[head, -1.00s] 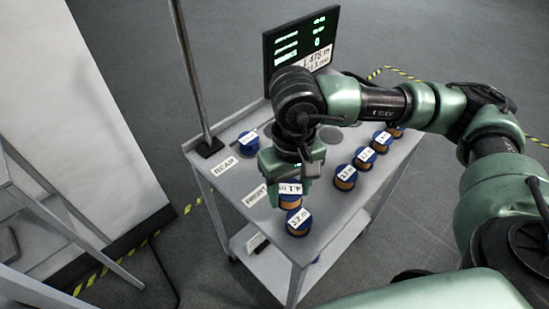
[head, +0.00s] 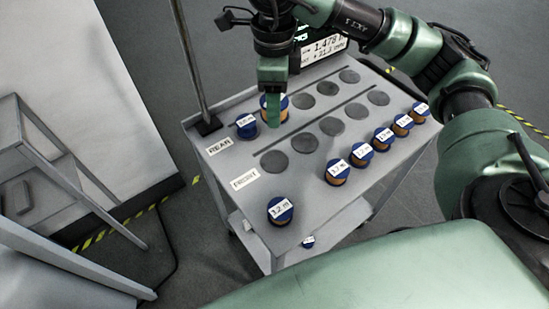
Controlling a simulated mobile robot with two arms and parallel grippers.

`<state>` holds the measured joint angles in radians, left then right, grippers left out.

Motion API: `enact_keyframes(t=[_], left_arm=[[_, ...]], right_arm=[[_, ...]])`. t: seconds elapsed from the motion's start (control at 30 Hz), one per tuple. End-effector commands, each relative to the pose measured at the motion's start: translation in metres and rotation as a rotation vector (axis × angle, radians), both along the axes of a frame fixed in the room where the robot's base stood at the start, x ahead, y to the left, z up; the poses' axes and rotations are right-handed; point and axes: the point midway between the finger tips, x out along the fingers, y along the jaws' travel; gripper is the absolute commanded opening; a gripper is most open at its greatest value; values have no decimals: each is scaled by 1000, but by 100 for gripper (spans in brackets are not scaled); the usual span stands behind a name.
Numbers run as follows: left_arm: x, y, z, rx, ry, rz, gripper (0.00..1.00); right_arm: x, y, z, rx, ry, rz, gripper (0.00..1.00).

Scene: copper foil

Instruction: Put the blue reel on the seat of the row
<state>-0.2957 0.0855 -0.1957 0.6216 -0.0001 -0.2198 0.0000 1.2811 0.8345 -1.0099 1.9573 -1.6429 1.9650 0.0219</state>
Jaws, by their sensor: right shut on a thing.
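My right gripper (head: 273,108) is shut on a blue-rimmed copper reel (head: 265,116) at the left part of the REAR row, pointing down. The gripper partly covers the reel, and I cannot tell whether it touches the surface beneath. A labelled blue-topped reel (head: 246,126) stands just left of it beside the REAR label (head: 219,145). Bare dark round seats (head: 302,101) continue the rear row to the right. The FRONT row shows several bare seats (head: 304,143). My left gripper is not in view.
The reels stand on a grey cart (head: 225,177). One blue-topped reel (head: 281,211) is near its front corner; several more (head: 361,155) line its right side. A small reel (head: 308,242) is on the lower shelf. A pole (head: 187,62) and a display (head: 325,46) stand at the back.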

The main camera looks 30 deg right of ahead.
Motion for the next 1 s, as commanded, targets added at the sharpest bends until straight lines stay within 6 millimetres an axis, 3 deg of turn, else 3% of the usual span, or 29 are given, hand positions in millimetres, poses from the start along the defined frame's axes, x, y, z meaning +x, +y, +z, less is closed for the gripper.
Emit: enact_keyframes(t=[0.2,0.37,0.53,0.8,1.0], left_arm=[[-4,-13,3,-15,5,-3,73],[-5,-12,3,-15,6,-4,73],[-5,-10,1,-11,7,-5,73],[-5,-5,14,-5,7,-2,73],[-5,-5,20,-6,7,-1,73]], right_arm=[[8,-5,18,11,3,-322,11],[9,-6,16,12,8,-411,11],[8,-5,-17,12,16,-422,11],[8,-6,-86,10,14,-422,11],[9,-6,-125,12,9,-420,11]])
